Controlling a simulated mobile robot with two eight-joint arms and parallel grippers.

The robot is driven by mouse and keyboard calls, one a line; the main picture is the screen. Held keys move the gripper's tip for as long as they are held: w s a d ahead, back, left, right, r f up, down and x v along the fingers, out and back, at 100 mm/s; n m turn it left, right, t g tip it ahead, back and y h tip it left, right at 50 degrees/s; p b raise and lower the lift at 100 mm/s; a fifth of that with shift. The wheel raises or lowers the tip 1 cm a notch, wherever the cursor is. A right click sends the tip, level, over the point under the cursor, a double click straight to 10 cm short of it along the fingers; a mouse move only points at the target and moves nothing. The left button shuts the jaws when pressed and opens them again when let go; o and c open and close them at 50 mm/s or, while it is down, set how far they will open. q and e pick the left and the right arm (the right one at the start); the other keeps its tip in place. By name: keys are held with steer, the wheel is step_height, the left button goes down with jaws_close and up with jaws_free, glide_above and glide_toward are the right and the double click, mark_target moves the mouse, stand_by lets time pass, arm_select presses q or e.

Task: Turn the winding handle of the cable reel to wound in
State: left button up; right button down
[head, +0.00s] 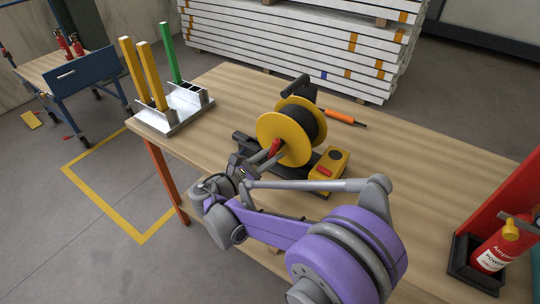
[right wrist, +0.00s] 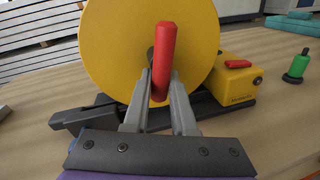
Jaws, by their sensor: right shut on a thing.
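The cable reel has a yellow drum (head: 280,139) wound with black cable (head: 308,118), standing on a dark base on the wooden workbench. The yellow drum face (right wrist: 110,45) fills the upper part of the right wrist view. The red winding handle (right wrist: 165,55) sticks out from that face, and it also shows in the head view (head: 274,147). My right gripper (right wrist: 160,88) has its two grey fingers on either side of the handle and is shut on it; in the head view the gripper (head: 262,158) is at the drum's near side. My left gripper is not in view.
A yellow box (head: 328,168) with a red button sits beside the reel. An orange-handled tool (head: 340,117) lies behind it. A metal rack (head: 172,112) with upright bars stands at the left end. A fire extinguisher (head: 492,248) stands at the right. The bench between is mostly clear.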

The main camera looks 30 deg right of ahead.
steer(key=shift+s+d+n+h+b, duration=0.1)
steer(key=shift+s+n+h+b, duration=0.15)
steer(key=shift+n, duration=0.85)
steer(key=c, duration=0.7)
jaws_free()
steer(key=a, duration=0.3)
steer(key=s+a, duration=0.1)
steer(key=a, duration=0.3)
steer(key=s+a, duration=0.1)
steer(key=a, duration=0.2)
steer(key=shift+a, duration=0.3)
